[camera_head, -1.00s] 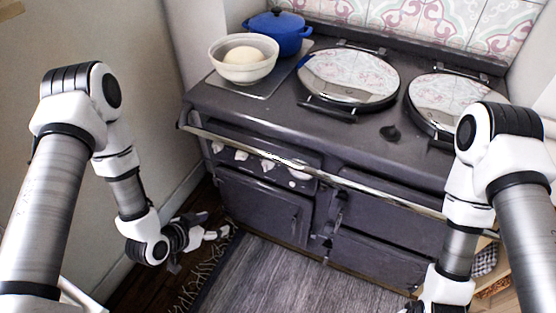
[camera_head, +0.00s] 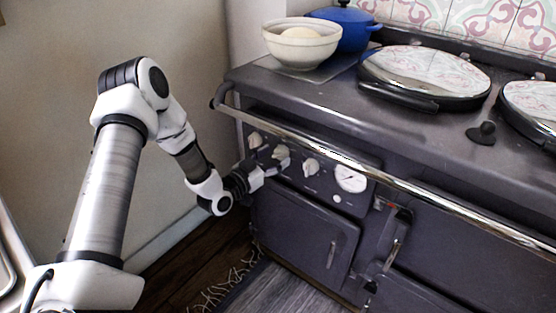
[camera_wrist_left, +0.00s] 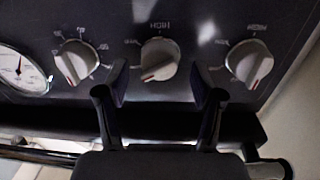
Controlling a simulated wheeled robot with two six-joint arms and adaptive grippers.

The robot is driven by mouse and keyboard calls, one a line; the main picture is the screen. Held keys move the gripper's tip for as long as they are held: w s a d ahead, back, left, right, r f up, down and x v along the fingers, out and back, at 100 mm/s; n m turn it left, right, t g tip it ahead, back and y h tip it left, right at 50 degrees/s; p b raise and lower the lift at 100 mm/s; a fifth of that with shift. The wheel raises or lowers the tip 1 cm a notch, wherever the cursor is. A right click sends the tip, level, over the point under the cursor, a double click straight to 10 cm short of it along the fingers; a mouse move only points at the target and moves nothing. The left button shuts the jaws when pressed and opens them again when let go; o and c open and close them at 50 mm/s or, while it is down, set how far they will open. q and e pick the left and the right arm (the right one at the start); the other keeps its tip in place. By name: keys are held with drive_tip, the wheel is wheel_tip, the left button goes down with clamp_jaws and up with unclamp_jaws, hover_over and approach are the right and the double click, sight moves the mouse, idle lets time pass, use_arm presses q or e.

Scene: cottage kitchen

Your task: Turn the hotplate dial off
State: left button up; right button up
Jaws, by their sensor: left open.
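Three cream dials sit in a row on the cooker's dark front panel: a left dial (camera_head: 254,140), a middle dial (camera_head: 281,153) and a right dial (camera_head: 310,166). I cannot tell which one is the hotplate dial. My left gripper (camera_head: 268,171) is at the panel, close to the middle dial. In the left wrist view, the open fingers (camera_wrist_left: 162,95) are on either side of the middle dial (camera_wrist_left: 160,60), apart from it and empty. That dial's ridge with a red line is tilted; upside-down lettering beside it reads HIGH. My right gripper is out of view.
A chrome rail (camera_head: 345,160) runs across the cooker front above the dials. A round white gauge (camera_head: 350,178) is right of them. A cream bowl (camera_head: 302,44), a blue pot (camera_head: 343,27) and a lidded hotplate (camera_head: 425,72) are on top.

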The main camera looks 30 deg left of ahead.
use_arm(q)
drive_tip(key=shift+w+d, duration=0.1)
drive_tip(key=shift+w, duration=0.6)
drive_tip(key=c, duration=1.1)
drive_tip(key=shift+c, duration=0.2)
drive_tip(key=shift+n, duration=0.4)
drive_tip(key=n+b, duration=0.2)
drive_tip(key=n, duration=0.3)
drive_tip(key=shift+f, duration=0.1)
drive_tip(key=n+b, duration=0.1)
drive_tip(key=n, duration=0.2)
drive_tip(key=shift+n+t+b, duration=0.3)
drive_tip(key=shift+b, duration=0.1)
drive_tip(key=shift+n+y+b, duration=0.3)
drive_tip(key=shift+n+b, duration=0.25)
drive_tip(key=shift+n, duration=0.95)
